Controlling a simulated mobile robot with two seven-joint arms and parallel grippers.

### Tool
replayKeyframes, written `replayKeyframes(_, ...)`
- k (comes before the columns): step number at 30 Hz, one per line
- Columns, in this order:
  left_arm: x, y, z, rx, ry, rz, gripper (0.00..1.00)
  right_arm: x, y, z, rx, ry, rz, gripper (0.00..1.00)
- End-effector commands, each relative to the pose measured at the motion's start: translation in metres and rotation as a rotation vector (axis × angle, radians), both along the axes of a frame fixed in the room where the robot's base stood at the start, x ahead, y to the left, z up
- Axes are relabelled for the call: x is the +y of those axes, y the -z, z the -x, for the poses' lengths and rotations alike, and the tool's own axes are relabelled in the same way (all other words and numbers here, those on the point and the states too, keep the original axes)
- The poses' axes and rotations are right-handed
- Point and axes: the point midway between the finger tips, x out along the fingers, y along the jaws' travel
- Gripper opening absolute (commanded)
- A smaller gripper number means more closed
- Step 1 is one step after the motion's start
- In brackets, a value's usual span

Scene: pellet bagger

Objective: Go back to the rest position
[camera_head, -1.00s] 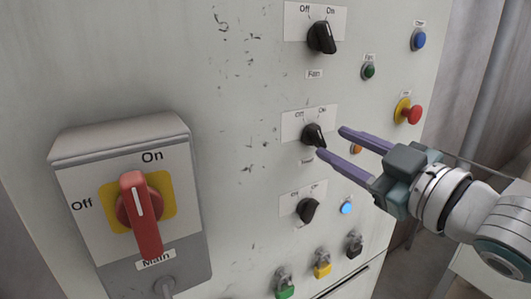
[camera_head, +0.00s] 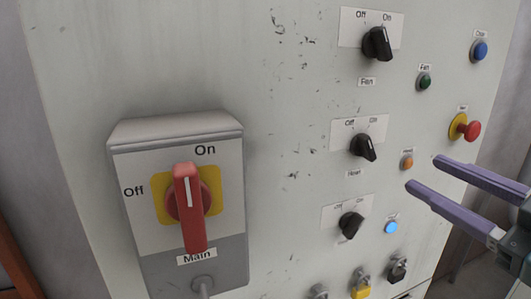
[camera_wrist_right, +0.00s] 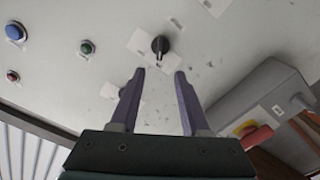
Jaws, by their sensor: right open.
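My right gripper (camera_head: 424,174) is at the right edge of the head view, with its two purple fingers apart and nothing between them. It is in front of the panel, to the right of the middle black knob (camera_head: 363,147) and apart from it. In the right wrist view the open fingers (camera_wrist_right: 157,78) point toward the panel, with a black knob (camera_wrist_right: 160,45) beyond their tips. The lower black knob (camera_head: 351,224) is left of a lit blue lamp (camera_head: 391,227). My left gripper is not in view.
The grey control panel (camera_head: 270,170) fills the view. A main switch box (camera_head: 130,150) with a red handle (camera_head: 189,210) juts out at the left. The upper black knob (camera_head: 378,43), a blue button (camera_head: 480,50) and a red stop button (camera_head: 470,130) are also on the panel. Padlocks hang below.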

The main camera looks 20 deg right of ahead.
Motion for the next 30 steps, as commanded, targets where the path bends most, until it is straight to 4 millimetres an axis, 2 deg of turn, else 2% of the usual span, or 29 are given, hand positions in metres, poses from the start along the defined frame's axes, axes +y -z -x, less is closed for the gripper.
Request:
replayKeyframes(5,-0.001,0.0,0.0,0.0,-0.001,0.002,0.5,0.001,0.009,0.0,0.05,0.031,-0.021,0.46)
replayKeyframes(8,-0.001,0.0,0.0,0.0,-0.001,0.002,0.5,0.004,0.031,0.004,0.175,0.097,-0.068,0.46)
replayKeyframes(11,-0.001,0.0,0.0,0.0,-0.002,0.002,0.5,0.015,0.063,0.017,0.373,0.18,-0.135,0.46)
replayKeyframes(15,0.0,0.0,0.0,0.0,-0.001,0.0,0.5,0.041,0.104,0.055,0.684,0.26,-0.217,0.46)
replayKeyframes(18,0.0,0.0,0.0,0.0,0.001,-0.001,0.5,0.063,0.122,0.087,0.884,0.283,-0.254,0.46)
replayKeyframes(21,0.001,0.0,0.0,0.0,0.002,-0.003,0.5,0.083,0.132,0.121,1.063,0.29,-0.278,0.46)
replayKeyframes(25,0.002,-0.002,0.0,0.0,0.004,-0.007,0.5,0.109,0.132,0.165,1.28,0.276,-0.29,0.46)
replayKeyframes(26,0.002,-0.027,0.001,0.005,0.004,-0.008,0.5,0.106,0.107,0.162,1.267,0.281,-0.286,0.46)
replayKeyframes(27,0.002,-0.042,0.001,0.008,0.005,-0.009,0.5,0.105,0.091,0.162,1.264,0.281,-0.284,0.46)
replayKeyframes(30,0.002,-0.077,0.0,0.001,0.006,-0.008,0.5,0.105,0.058,0.161,1.265,0.283,-0.284,0.46)
